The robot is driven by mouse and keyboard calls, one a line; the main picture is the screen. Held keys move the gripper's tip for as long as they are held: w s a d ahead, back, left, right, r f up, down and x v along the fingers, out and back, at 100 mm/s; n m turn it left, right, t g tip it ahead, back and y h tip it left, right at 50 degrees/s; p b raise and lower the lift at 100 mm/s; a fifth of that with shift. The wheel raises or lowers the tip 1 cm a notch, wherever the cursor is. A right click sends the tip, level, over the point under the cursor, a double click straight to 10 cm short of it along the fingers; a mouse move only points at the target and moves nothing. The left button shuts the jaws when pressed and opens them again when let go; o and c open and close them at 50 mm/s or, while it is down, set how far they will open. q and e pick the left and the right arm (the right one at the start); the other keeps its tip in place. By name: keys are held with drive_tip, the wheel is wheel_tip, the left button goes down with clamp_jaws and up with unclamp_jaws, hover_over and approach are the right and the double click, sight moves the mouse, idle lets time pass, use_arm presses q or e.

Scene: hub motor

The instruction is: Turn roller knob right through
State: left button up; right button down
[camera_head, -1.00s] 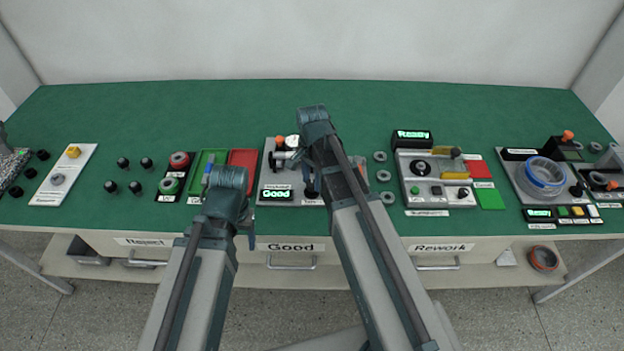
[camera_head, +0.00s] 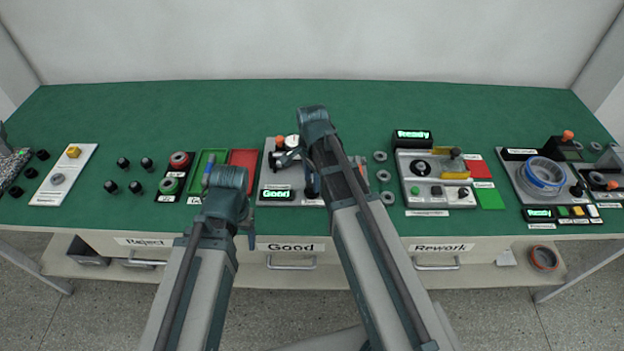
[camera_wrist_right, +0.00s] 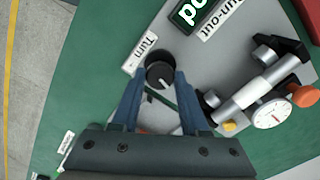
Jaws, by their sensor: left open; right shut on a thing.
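The roller knob (camera_wrist_right: 160,73) is a black round knob with a white pointer line, beside a "Turn" label (camera_wrist_right: 143,54) in the right wrist view. My right gripper (camera_wrist_right: 159,84) has its blue fingers on either side of the knob and is shut on it. The metal roller (camera_wrist_right: 248,92) lies across the grey run-out fixture, near a white dial gauge (camera_wrist_right: 272,114). My left gripper (camera_head: 250,238) is open and empty in front of the table edge.
Green tray (camera_head: 207,160) and red tray (camera_head: 243,158) lie left of the fixture. A station with a "Ready" display (camera_head: 412,134) stands to the right, with loose grey rings (camera_head: 384,176) between. Drawers sit under the front edge. The green mat's back is clear.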

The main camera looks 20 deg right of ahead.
drive_tip(key=shift+c, duration=2.1)
unclamp_jaws()
drive_tip(key=shift+r, duration=0.1)
wheel_tip(320, 180, up, 14)
drive_tip(key=p, duration=1.3)
drive_tip(key=shift+f+p, duration=0.2)
drive_tip(key=shift+p, duration=0.2)
